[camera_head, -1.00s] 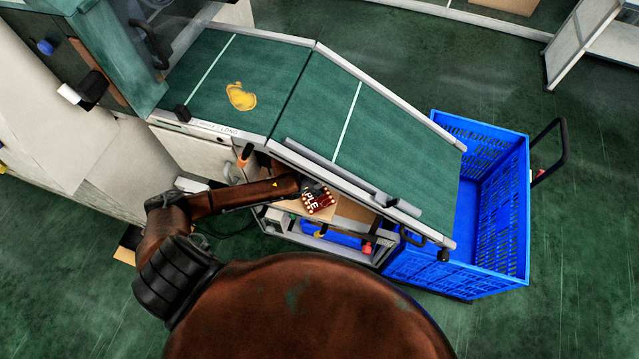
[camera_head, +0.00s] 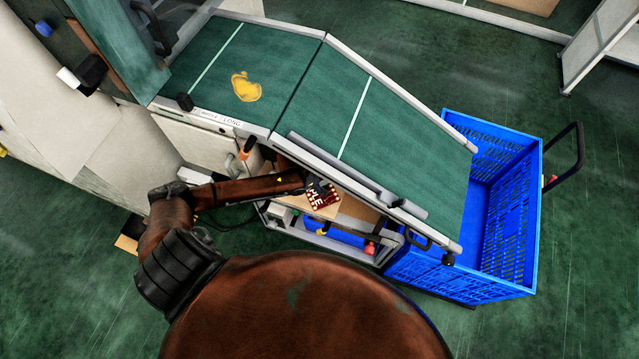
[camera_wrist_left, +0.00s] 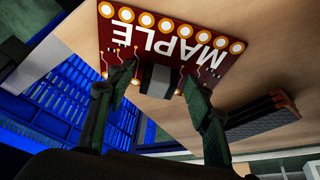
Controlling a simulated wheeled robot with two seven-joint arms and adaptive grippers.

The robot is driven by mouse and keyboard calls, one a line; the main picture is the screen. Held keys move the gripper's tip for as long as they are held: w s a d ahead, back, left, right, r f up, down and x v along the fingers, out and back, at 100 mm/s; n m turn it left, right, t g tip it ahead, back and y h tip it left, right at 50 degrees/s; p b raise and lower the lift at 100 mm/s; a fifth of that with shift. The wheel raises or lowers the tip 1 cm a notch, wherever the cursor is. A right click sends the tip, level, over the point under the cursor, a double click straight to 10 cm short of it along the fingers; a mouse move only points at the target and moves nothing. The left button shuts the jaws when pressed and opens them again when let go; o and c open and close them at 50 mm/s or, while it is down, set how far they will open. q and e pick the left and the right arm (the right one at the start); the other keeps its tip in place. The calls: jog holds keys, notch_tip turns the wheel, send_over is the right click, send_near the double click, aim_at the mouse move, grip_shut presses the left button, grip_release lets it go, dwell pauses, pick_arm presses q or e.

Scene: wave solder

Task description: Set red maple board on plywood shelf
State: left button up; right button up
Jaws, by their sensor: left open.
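The red maple board (camera_head: 324,197), with white lettering and gold-ringed holes, shows flat against the plywood shelf (camera_head: 358,211) under the conveyor. In the left wrist view, the board (camera_wrist_left: 178,30) reads MAPLE and has a grey block (camera_wrist_left: 156,80) at its edge. My left gripper (camera_wrist_left: 159,82) is open, one finger on each side of this block. I cannot tell whether the fingers touch it. In the head view, the left gripper (camera_head: 314,186) covers part of the board. The plywood (camera_wrist_left: 245,55) fills much of the wrist view behind the board. My right gripper is not in view.
The green sloped conveyor (camera_head: 400,135) with its metal rail overhangs the shelf closely. A blue crate (camera_head: 505,215) stands at its lower end. A yellow patch (camera_head: 246,88) lies on the upper belt. A dark ribbed object with brown edges (camera_wrist_left: 262,118) rests on the plywood.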

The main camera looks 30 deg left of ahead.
pick_arm(q)
jog(key=shift+r, duration=0.2)
jog(key=v, duration=0.1)
jog(key=p+v, duration=0.1)
jog(key=v, duration=0.1)
jog(key=shift+s+a+r+p, duration=0.15)
jog(key=shift+s+a+p, duration=0.15)
jog(key=shift+s, duration=0.15)
jog(key=s+a, duration=0.1)
jog(key=s, duration=0.1)
jog(key=s+a+p, duration=0.1)
jog(key=s+a, duration=0.1)
jog(key=s, duration=0.1)
jog(key=s+a, duration=0.2)
jog(key=s, duration=0.1)
jog(key=shift+s+p, duration=0.25)
jog(key=shift+p, duration=0.1)
jog(key=shift+s+a, duration=0.25)
jog(key=shift+s, duration=0.15)
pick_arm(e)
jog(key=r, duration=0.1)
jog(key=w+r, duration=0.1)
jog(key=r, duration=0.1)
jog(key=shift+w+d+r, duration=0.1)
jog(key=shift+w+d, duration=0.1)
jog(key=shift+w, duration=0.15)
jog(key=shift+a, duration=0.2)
